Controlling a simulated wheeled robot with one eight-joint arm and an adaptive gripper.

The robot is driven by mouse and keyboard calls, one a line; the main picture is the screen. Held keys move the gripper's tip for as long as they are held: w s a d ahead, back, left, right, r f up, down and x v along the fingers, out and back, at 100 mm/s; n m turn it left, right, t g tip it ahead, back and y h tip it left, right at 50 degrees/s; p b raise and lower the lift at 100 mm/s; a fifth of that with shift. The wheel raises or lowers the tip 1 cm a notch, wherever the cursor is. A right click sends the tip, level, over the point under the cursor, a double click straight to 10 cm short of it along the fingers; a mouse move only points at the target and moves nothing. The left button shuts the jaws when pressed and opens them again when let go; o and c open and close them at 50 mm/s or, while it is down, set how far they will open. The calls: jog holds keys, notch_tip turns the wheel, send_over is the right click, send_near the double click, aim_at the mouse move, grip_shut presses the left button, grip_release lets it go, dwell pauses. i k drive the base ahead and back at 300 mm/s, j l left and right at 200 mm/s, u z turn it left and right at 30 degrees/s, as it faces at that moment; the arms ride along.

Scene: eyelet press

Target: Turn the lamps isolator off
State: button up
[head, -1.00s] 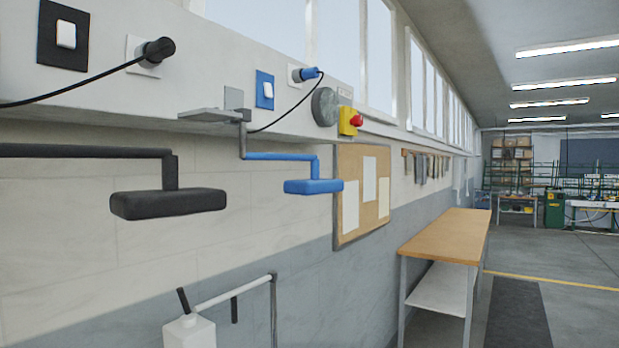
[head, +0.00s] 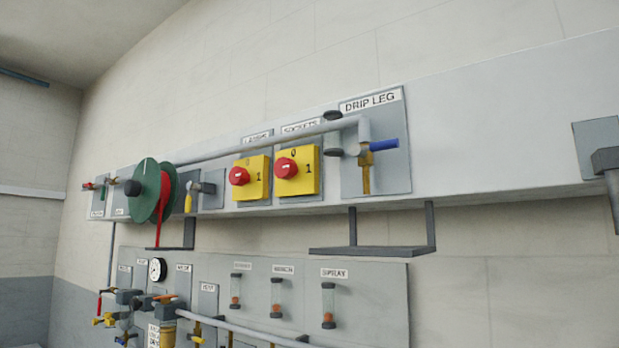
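Two yellow isolators with red rotary knobs sit side by side on the grey wall rail in the head view. The left one (head: 251,178) is under a label partly covered by a pipe, which seems to read LAMPS. Its red knob (head: 239,176) faces out, and a 1 shows to its right; I cannot tell its exact position. The right isolator (head: 309,171), under a SOCKETS label (head: 299,128), shows 0 above and 1 to the right of its knob. My gripper is not in view.
A grey pipe (head: 270,141) runs above the isolators to the DRIP LEG panel (head: 393,180) with a blue-handled valve. A green reel (head: 152,190) stands out from the rail at left. A dark shelf (head: 375,251) and a gauge panel (head: 380,290) are below.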

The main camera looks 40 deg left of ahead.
aim_at(238, 176)
jog(key=u, duration=2.05)
